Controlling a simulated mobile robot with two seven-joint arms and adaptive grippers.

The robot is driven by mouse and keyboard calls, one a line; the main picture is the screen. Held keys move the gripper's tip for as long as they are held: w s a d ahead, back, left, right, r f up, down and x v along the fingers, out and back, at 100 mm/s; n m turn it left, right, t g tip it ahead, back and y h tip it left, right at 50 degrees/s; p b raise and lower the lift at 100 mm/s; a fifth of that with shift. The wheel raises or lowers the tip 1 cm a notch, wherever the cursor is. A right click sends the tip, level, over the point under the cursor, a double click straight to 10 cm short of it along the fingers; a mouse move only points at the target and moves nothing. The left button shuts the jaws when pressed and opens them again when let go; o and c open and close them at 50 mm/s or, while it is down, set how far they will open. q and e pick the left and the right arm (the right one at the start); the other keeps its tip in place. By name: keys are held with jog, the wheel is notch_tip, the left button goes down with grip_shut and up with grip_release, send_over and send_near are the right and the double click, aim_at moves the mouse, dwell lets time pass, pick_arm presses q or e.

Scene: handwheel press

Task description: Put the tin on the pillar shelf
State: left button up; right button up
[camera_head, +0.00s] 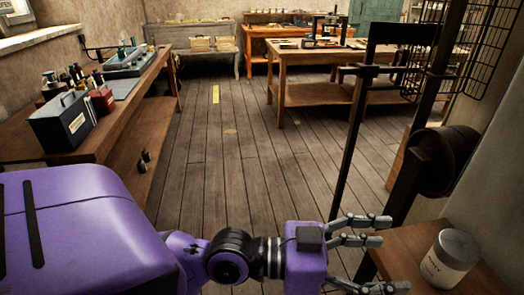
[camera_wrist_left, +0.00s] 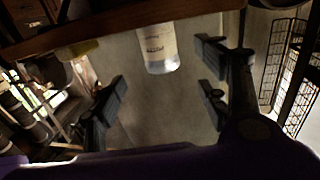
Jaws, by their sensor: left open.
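The tin (camera_head: 450,260) is a pale can with a grey lid and dark lettering. It stands upright on a small wooden surface (camera_head: 402,244) at the lower right of the head view. I cannot tell whether this surface is the pillar shelf. My left gripper (camera_head: 384,261) is open and empty, left of the tin, with its fingers pointing towards it and clear of it. In the left wrist view the tin (camera_wrist_left: 158,48) appears upside down, between and beyond the spread fingers (camera_wrist_left: 160,82). My right gripper is not in view.
A dark metal post with a black round part (camera_head: 444,160) and wire mesh (camera_head: 468,45) rises behind the tin. A workbench (camera_head: 120,110) with a toolbox (camera_head: 62,122) and bottles runs along the left. A wooden table (camera_head: 320,72) stands farther back. The middle floor is clear.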

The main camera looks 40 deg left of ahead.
pick_arm(q)
jog(key=s+a+f+n+y, duration=0.2)
jog(key=a+f+y, duration=0.1)
jog(key=f, duration=0.6)
jog(key=s+a+f+n+y, duration=0.2)
jog(key=a+f+y, duration=0.15)
jog(key=f, duration=0.45)
jog(key=s+a+f+n+y, duration=0.2)
jog(key=a+f+n, duration=0.1)
jog(key=f, duration=0.6)
jog(key=s+a+f+n+g+y, duration=0.2)
jog(key=s+a+f+g+y, duration=0.1)
jog(key=s+f, duration=1.3)
jog(key=shift+s+a+g+y, duration=0.15)
jog(key=shift+s+g+y, duration=0.65)
jog(key=shift+s, duration=0.3)
